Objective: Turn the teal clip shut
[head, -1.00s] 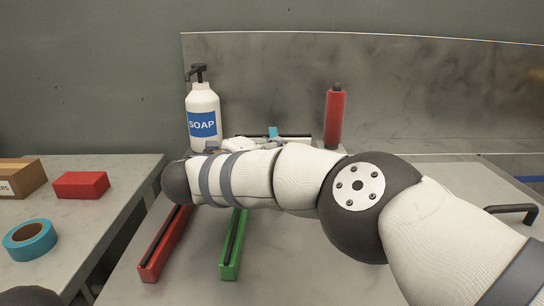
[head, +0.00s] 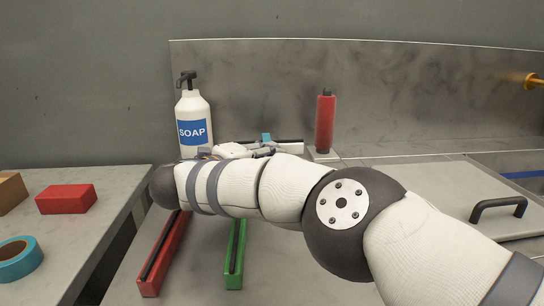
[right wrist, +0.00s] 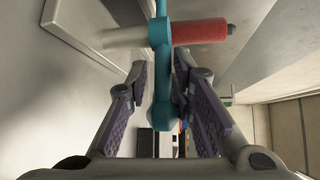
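The teal clip (head: 267,137) shows as a small patch at the back of the counter, mostly hidden behind my right gripper (head: 262,152). In the right wrist view the teal clip (right wrist: 162,60) is a long bar with a rounded end, lying lengthwise between the two fingers. My right gripper (right wrist: 160,66) is open around it. A gap shows beside the left finger; the right finger is close to the bar, and I cannot tell if it touches. My left gripper is not in view.
A soap bottle (head: 194,122) and a red cylinder (head: 326,122) stand at the back. A red rail (head: 163,258) and a green rail (head: 235,258) lie in front. A black-handled panel (head: 440,190) is at right. A side table (head: 75,232) holds a red block (head: 67,199) and teal tape (head: 18,258).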

